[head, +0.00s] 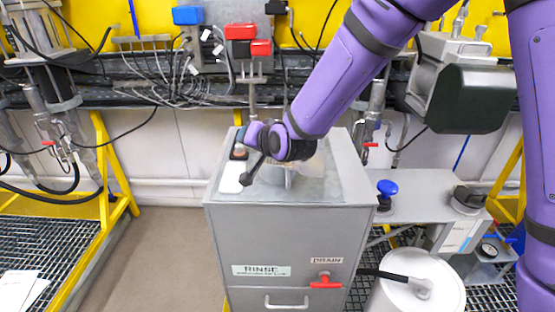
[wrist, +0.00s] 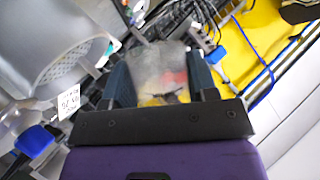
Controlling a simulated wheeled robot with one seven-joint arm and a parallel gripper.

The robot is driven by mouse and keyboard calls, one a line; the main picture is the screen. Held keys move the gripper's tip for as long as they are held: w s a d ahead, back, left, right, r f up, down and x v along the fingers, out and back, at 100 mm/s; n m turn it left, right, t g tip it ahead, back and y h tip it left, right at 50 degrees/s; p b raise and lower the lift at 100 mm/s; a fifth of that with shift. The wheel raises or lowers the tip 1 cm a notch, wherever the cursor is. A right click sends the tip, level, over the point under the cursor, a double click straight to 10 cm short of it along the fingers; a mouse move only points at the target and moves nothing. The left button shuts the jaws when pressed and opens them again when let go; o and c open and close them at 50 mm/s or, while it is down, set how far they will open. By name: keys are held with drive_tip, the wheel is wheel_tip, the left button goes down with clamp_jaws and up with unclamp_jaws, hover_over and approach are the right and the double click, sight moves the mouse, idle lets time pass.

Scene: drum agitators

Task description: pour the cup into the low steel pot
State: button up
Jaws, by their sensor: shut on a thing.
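My gripper (wrist: 160,82) shows in the wrist view with its two dark fingers on either side of a greyish, see-through cup (wrist: 158,66), and it is shut on it. The background shows through the cup; its contents cannot be made out. In the head view my arm reaches down over the top of the grey cabinet, and my wrist hides most of the gripper and cup. A pale grey round shape (head: 272,176) shows just under my wrist on the cabinet top; I cannot tell whether it is the low steel pot.
The grey cabinet (head: 285,240) has RINSE and DRAIN labels and a red valve handle (head: 325,281). A blue knob (head: 387,188) and a white lidded drum (head: 418,287) stand at its right. Cables and pipes run along the wall behind. Floor at the cabinet's left is clear.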

drive_tip(key=shift+s+a+f+n+h, duration=0.3)
drive_tip(key=shift+a+n, duration=0.1)
drive_tip(key=shift+a, duration=0.15)
drive_tip(key=shift+s+a+f+n+t+h+b, duration=0.15)
drive_tip(key=shift+a+f+n+h+b, duration=0.1)
drive_tip(key=shift+f, duration=0.25)
drive_tip(key=shift+s+a+f+n+t+h+b, duration=0.15)
drive_tip(key=shift+a+f+n, duration=0.1)
drive_tip(key=shift+f, duration=0.25)
drive_tip(key=f, duration=0.2)
drive_tip(key=a+f+n+h, duration=0.1)
drive_tip(key=shift+s+f+t+b, duration=0.25)
drive_tip(key=shift+f+t+b, duration=0.05)
drive_tip(key=shift+a+f+n, duration=0.15)
drive_tip(key=shift+a+n, duration=0.05)
drive_tip(key=shift+n, duration=0.1)
drive_tip(key=shift+s+a+f+n+t+h, duration=0.15)
drive_tip(key=shift+s+a+n+t+h, duration=0.15)
drive_tip(key=shift+n+h, duration=0.2)
